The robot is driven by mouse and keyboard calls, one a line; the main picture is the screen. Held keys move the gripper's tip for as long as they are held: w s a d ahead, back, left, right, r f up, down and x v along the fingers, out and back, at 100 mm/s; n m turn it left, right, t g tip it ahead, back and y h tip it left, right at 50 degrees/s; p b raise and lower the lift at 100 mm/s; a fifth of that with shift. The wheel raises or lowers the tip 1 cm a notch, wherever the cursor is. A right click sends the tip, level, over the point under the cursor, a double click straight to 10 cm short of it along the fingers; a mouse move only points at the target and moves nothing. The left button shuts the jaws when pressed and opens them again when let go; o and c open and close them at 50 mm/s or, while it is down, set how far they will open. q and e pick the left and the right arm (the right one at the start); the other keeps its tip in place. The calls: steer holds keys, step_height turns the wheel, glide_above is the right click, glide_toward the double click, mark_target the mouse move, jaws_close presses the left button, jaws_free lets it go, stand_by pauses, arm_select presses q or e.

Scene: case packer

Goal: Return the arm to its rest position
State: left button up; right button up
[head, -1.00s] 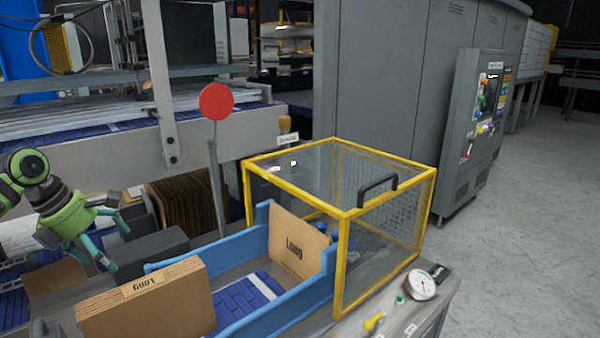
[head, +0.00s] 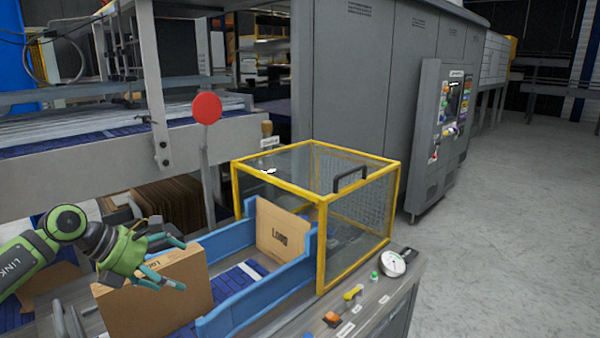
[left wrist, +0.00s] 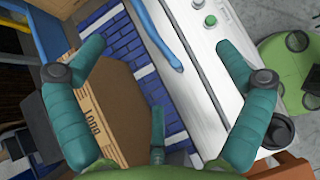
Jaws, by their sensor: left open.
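My left gripper (head: 172,262) comes in from the left in the head view, with green housing and teal fingers. Its fingers are spread and hold nothing. It is in front of and above a brown cardboard case (head: 155,298) that stands on the blue conveyor. In the left wrist view the open fingers (left wrist: 160,75) frame the conveyor and this case (left wrist: 110,105), with a gap between. My right gripper is not in view.
A second case (head: 283,232) stands between blue rails (head: 262,296) by the yellow-framed guard box (head: 318,205). A red disc (head: 206,108) on a post stands behind. Grey floor (head: 500,210) is clear at right.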

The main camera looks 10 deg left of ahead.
arm_select(q)
steer(key=d+r+n+t+h, duration=0.2)
steer(key=d+n+t+h, duration=0.75)
steer(key=d, duration=1.25)
steer(key=s+a+f+n+g+y, duration=0.1)
steer(key=s+a+f+n+y, duration=0.35)
steer(key=f+n+y, duration=0.6)
steer(key=s+a+f+n+y, duration=0.4)
steer(key=s+f+n+y, duration=0.15)
steer(key=n, duration=1.05)
steer(key=s+f+n+g, duration=0.3)
steer(key=s+f+g, duration=0.3)
steer(key=s, duration=0.5)
steer(key=s+f+n+g, duration=0.45)
steer(key=s+f, duration=0.25)
steer(key=s, duration=0.5)
step_height(320, 180, down, 22)
steer(key=s+m+g, duration=0.1)
steer(key=s+a+f+g, duration=0.1)
steer(key=s+a+f, duration=0.2)
steer(key=s+f, duration=1.1)
steer(key=shift+s+f+g, duration=0.3)
steer(key=shift+s+f, duration=0.1)
steer(key=shift+s, duration=0.75)
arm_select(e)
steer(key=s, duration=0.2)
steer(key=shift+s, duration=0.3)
